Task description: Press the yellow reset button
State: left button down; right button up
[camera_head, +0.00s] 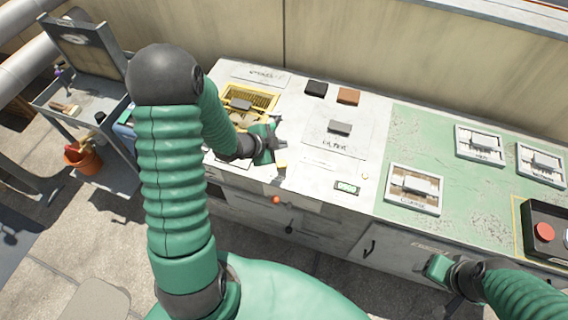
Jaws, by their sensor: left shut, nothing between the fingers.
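A small yellow button (364,176) sits on the light worktop, just right of and behind a small digital display (346,187). My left gripper (281,147) is shut and empty over the left part of the worktop, well to the left of the button and apart from it. A small pale yellow piece (281,165) shows just below the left gripper; I cannot tell what it is. My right gripper (437,267) is low at the front, in front of the cabinet, and its fingers are not clear. The button's face is too small to read.
A yellow tray (262,97) lies behind my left gripper. A grey block (340,128), a black block (316,88) and a brown block (348,96) stand on the worktop. A red button (544,232) on a black box is at far right. A cart (95,95) stands left.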

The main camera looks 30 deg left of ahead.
pick_arm(q)
jog(key=b, duration=0.4)
send_over(279, 165)
jog(key=a, duration=0.1)
notch_tip(279, 165, down, 5)
jog(key=shift+w+r, duration=0.1)
jog(key=shift+r, duration=0.05)
jog(key=d+f+b, duration=0.1)
jog(key=f+b, duration=0.1)
jog(key=shift+d+f, duration=0.35)
jog(key=shift+d+f+b, duration=0.1)
jog(key=shift+f+b, duration=0.15)
jog(key=shift+b, duration=0.15)
jog(key=shift+a+f, duration=0.1)
jog(key=shift+a, duration=0.6)
jog(key=shift+d, duration=0.5)
jog(key=shift+a, duration=0.1)
pick_arm(e)
jog(key=s+x, duration=0.1)
jog(key=x, duration=0.6)
jog(key=shift+s+a+f, duration=0.2)
jog(key=shift+s+a, duration=0.1)
jog(key=shift+s, duration=0.1)
pick_arm(q)
jog(key=shift+a, duration=0.25)
pick_arm(e)
jog(key=shift+a, duration=0.3)
